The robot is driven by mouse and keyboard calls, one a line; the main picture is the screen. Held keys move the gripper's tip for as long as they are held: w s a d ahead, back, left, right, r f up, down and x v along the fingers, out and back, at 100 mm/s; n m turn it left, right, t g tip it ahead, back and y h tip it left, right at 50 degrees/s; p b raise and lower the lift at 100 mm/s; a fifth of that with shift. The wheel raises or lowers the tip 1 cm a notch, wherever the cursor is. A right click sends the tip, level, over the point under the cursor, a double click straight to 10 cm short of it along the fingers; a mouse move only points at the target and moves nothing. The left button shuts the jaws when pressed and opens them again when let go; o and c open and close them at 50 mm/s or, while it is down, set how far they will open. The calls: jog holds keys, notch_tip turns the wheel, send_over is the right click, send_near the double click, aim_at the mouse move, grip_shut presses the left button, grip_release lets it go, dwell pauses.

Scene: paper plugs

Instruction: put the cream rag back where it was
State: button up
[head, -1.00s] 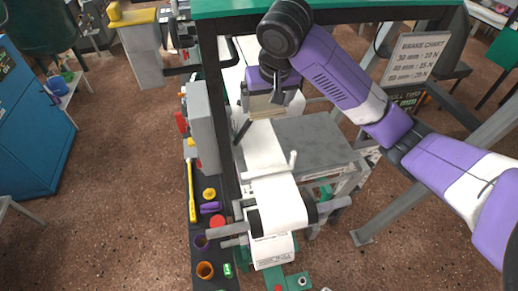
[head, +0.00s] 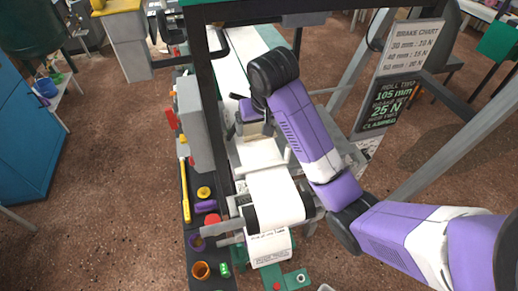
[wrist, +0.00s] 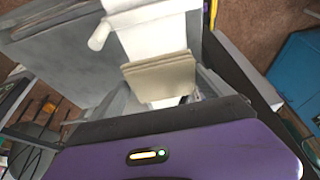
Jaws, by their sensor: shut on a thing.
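The cream rag (head: 254,131) is a folded, flat pad. It hangs below my gripper (head: 252,121), which is shut on it, over the white paper web behind the roller. In the wrist view the rag (wrist: 160,76) sticks out in front of my gripper (wrist: 165,98), with the white paper behind and around it. The fingertips are mostly hidden by the rag and my wrist. I cannot tell whether the rag touches the paper.
A paper roll (head: 275,199) on a roller stands in front. A grey box (head: 194,122) and frame posts stand close by.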

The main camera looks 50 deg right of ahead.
jog(key=b, duration=0.3)
send_over(258, 149)
jog(key=s+a, duration=0.1)
jog(key=shift+s+f, duration=0.15)
jog(key=shift+f, duration=3.75)
jog(key=shift+f+b, duration=0.2)
jog(key=shift+b, duration=0.1)
jog(key=o, duration=1.1)
jog(key=shift+c, duration=0.2)
